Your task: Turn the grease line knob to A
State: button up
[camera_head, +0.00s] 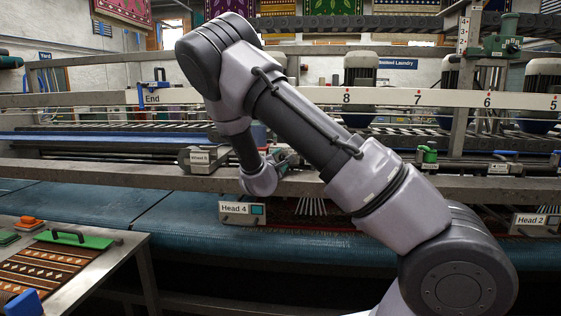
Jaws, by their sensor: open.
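My arm reaches up from the lower right, bends at the top and comes down near the middle of the picture. My gripper (286,158) is at its end, small and partly covered by my wrist, in front of the grey rail; it is open, and I see nothing held in it. I cannot make out a grease line knob or a letter A. A green fitting (500,45) is on the post at the upper right, far from my gripper, but I cannot tell whether it belongs to the grease line.
Grey rails (100,172) run across the machine above a blue belt (180,221). Boxes labelled Head 4 (242,212) and Head 2 (535,222) are mounted along it. A metal table (118,262) with a patterned rug piece stands at the lower left.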

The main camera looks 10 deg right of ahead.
grip_shut()
jog(key=shift+m, duration=0.4)
jog(key=m, duration=0.4)
jog(key=shift+r+m+g+y, duration=0.2)
jog(key=shift+m+g+y, duration=0.1)
jog(key=m+y, duration=0.1)
jog(key=m, duration=0.4)
jog(key=shift+d, duration=0.1)
jog(key=shift+r+m, duration=0.1)
jog(key=shift+m, duration=0.3)
grip_release()
